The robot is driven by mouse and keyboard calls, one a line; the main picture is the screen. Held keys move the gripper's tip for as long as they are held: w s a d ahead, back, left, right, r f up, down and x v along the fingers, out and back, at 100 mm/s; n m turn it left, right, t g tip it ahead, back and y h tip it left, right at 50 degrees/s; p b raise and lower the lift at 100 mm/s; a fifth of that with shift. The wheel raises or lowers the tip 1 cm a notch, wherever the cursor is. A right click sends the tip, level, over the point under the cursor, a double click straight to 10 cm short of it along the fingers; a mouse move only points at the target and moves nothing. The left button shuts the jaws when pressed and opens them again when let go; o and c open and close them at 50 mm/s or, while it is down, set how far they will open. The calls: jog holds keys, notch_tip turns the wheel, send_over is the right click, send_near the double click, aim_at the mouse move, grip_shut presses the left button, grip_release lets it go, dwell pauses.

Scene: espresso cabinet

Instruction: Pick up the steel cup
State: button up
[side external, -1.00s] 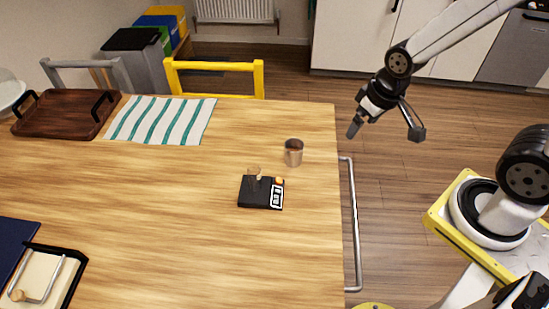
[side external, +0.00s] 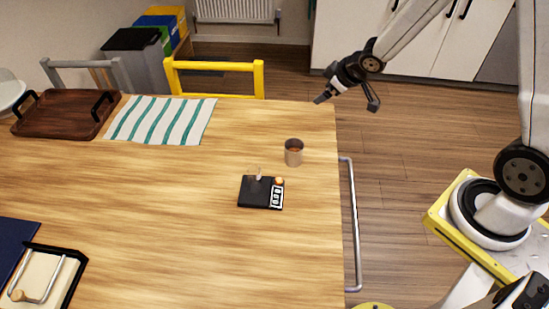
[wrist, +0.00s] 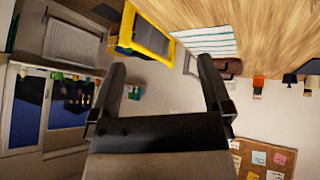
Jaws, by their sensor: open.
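The steel cup (side external: 293,153) stands upright on the wooden table (side external: 180,240), near its right edge in the side external view. My gripper (side external: 346,101) is open and empty, up beyond the cup near the table's far right corner. It is clearly apart from the cup. In the wrist view, the two dark fingers of my gripper (wrist: 158,72) are spread with nothing between them. The cup does not show in the wrist view.
A small black scale (side external: 260,192) with a small object on it lies just in front of the cup. A striped cloth (side external: 160,121) and a brown tray (side external: 62,114) lie at the far left. A metal rail (side external: 351,225) runs along the table's right side.

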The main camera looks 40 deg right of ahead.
jog(key=w+f+n+t+y, duration=0.1)
jog(key=w+f+n+y, duration=0.15)
jog(key=w, duration=0.25)
jog(key=n+g+y, duration=0.3)
jog(key=n+y, duration=0.4)
jog(key=y, duration=0.3)
send_near(286, 149)
jog(key=d, duration=0.2)
jog(key=shift+a, duration=0.2)
jog(key=shift+w+a, duration=0.1)
jog(key=shift+x, duration=3.8)
jog(key=shift+f, duration=0.2)
